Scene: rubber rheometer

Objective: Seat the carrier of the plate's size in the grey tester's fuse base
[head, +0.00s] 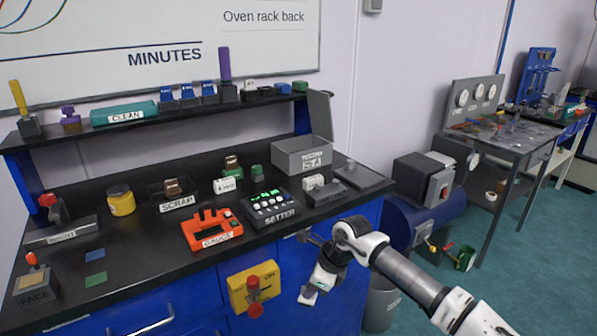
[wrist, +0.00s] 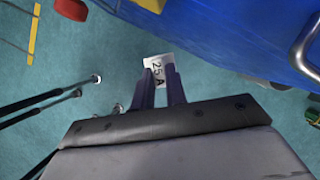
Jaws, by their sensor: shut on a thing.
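My gripper (head: 311,289) is in front of the blue bench front, below the black worktop. It is shut on a white piece marked 25 A, which shows between the fingertips in the wrist view (wrist: 158,68) and as a small white shape in the head view (head: 307,299). The grey tester (head: 290,160) stands at the right end of the worktop. Its white plate (head: 312,160) has two lines of text, too small to read surely. A low dark base with a white block (head: 314,182) sits before it; I cannot tell if this is the fuse base.
White (head: 226,184) and green (head: 257,173) small blocks stand left of the tester. A black SETTER unit (head: 270,206) and an orange GAUGE (head: 211,229) lie nearer the front edge. A yellow box with a red knob (head: 253,286) juts from the bench front.

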